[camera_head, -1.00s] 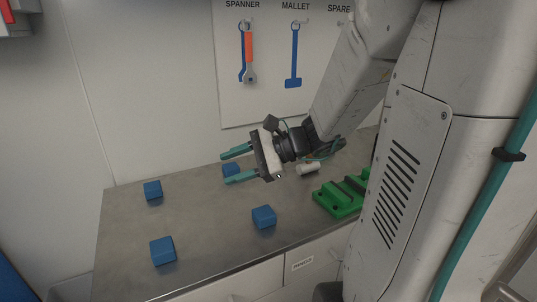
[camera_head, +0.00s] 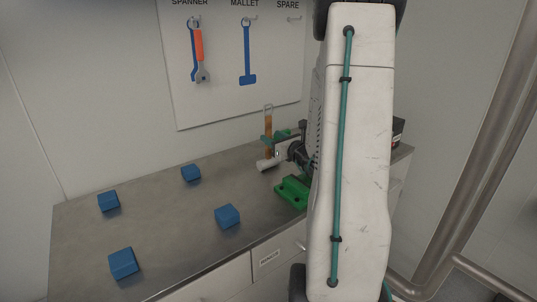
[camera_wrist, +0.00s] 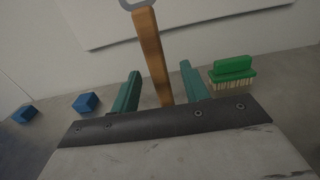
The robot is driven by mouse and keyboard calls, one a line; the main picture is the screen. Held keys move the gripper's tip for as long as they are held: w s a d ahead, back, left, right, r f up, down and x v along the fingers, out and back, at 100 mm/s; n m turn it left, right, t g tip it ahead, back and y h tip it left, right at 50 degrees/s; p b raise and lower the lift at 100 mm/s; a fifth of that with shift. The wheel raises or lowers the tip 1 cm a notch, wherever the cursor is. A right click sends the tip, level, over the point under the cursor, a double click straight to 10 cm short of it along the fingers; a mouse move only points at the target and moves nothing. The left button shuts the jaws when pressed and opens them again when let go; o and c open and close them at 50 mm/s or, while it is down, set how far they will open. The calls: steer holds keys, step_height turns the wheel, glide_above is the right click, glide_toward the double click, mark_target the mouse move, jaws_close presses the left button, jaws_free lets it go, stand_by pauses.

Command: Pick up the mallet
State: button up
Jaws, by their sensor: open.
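The mallet's brown wooden handle (camera_head: 268,122) stands upright near the back of the bench, with a grey ring at its top. A pale cylinder (camera_head: 264,164) at its foot looks like the mallet's head. In the wrist view the handle (camera_wrist: 152,55) rises between my gripper's teal fingers (camera_wrist: 160,90), with a gap on each side. The handle's lower part is hidden by the palm in the wrist view.
A green brush (camera_wrist: 232,72) stands right of the fingers. Several blue cubes (camera_head: 227,216) lie on the left of the metal bench (camera_head: 165,225).

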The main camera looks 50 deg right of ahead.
mark_target(270, 136)
steer(key=x, duration=0.3)
steer(key=shift+a, duration=0.1)
jaws_close()
steer(key=shift+r, duration=0.15)
